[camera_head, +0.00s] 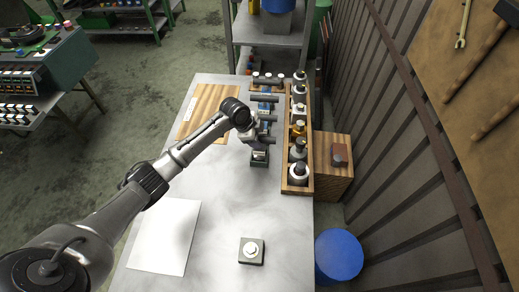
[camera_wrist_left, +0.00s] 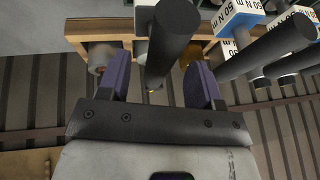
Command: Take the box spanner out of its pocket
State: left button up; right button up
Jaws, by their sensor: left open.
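A dark cylindrical handle (camera_wrist_left: 174,40), which may belong to the box spanner, stands between the fingers of my left gripper (camera_wrist_left: 158,68) in the left wrist view. The purple fingers are open, one on each side of it; I cannot tell whether either touches it. In the head view my left gripper (camera_head: 259,141) is over the near end of a row of dark handles (camera_head: 265,97). The arm and gripper partly hide this row, and the pocket is not clear to see. My right gripper is not in view.
Blue and white blocks marked "50 N m" (camera_wrist_left: 238,18) carry more dark handles. A wooden rack (camera_head: 298,187) with several knobbed parts runs along the right side. A dark block with a white button (camera_head: 251,251) and a white sheet (camera_head: 165,236) lie on the clear near tabletop.

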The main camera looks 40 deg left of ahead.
pick_arm(q)
jog(key=shift+x, duration=0.8)
jog(key=shift+r, duration=0.15)
grip_shut()
